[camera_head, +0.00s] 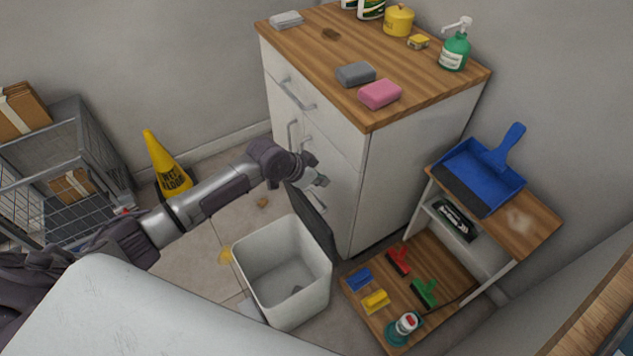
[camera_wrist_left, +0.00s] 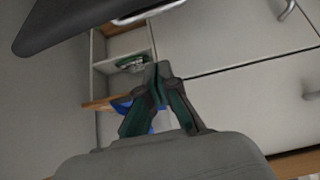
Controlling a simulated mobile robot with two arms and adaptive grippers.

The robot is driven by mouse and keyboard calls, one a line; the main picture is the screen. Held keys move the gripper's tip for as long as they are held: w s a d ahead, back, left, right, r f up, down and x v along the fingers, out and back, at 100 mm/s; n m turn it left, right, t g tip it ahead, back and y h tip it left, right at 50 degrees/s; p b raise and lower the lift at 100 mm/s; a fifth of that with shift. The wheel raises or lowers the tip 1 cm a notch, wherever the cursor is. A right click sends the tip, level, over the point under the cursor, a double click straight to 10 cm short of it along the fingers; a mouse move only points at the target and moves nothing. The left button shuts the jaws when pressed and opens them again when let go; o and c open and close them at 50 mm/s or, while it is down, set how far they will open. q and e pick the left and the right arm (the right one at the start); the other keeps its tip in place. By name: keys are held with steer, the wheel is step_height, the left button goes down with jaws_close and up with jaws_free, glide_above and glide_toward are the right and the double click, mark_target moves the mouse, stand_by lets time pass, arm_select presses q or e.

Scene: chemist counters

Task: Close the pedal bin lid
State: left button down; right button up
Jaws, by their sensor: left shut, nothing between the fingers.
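The pedal bin (camera_head: 303,302) is a pale grey, open-topped box on the floor, in the lower middle of the head view. Its dark lid (camera_head: 312,222) stands up open at the bin's far right side, close to the white cabinet. My left gripper (camera_head: 320,182) is shut and empty, above and beside the top of the lid, near the cabinet front. In the left wrist view, its fingertips (camera_wrist_left: 158,72) are together, and the dark lid (camera_wrist_left: 85,18) hangs across the upper left, apart from them. The right gripper is not in view.
The white cabinet (camera_head: 400,175) with metal handles stands right behind the lid. A low wooden shelf unit (camera_head: 540,225) with a blue dustpan (camera_head: 480,175) is to the right. A yellow wet-floor cone (camera_head: 163,165) and a wire cart (camera_head: 85,135) stand at left.

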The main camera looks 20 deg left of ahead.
arm_select(q)
step_height(320, 180, down, 6)
steer(key=shift+w+f, duration=0.1)
steer(key=shift+f, duration=0.1)
steer(key=shift+d, duration=0.1)
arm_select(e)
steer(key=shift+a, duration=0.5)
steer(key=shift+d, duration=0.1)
arm_select(q)
steer(key=shift+f, duration=0.1)
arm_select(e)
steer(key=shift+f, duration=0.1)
